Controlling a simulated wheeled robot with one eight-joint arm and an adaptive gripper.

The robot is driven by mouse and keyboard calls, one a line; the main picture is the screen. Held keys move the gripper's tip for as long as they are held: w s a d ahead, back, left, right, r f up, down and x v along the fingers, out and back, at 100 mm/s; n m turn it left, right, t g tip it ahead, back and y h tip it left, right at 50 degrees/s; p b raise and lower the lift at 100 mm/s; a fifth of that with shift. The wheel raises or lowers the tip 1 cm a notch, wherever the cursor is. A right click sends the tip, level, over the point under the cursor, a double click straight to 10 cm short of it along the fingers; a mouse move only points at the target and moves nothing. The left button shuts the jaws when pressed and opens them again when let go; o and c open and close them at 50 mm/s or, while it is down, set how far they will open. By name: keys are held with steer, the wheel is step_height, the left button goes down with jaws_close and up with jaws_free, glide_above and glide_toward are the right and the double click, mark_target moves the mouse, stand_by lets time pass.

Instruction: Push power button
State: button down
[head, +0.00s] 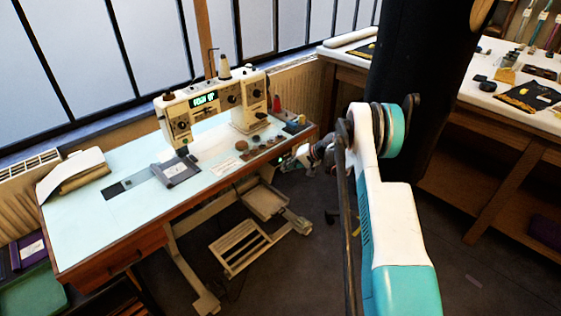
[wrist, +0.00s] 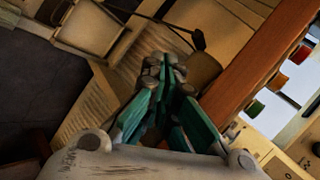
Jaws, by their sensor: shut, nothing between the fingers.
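A cream sewing machine (head: 205,102) with dials and a lit green display stands on the pale table. I cannot tell which control is its power button. Part of a cream panel with small controls shows at the lower right of the wrist view (wrist: 285,168). My gripper (head: 288,164) is at the table's front edge, right of and below the machine, apart from it. In the wrist view my gripper (wrist: 168,70) has its green fingers together, with nothing held, over the space beside the wooden table edge.
The table's wooden edge (wrist: 262,55) runs close on the right of the wrist view. Small red (wrist: 279,82) and green (wrist: 253,109) round pieces lie beyond it. A treadle (head: 240,245) is below.

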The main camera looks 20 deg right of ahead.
steer(key=s+d, duration=0.2)
steer(key=s, duration=0.3)
steer(key=shift+s, duration=0.35)
stand_by(1.6)
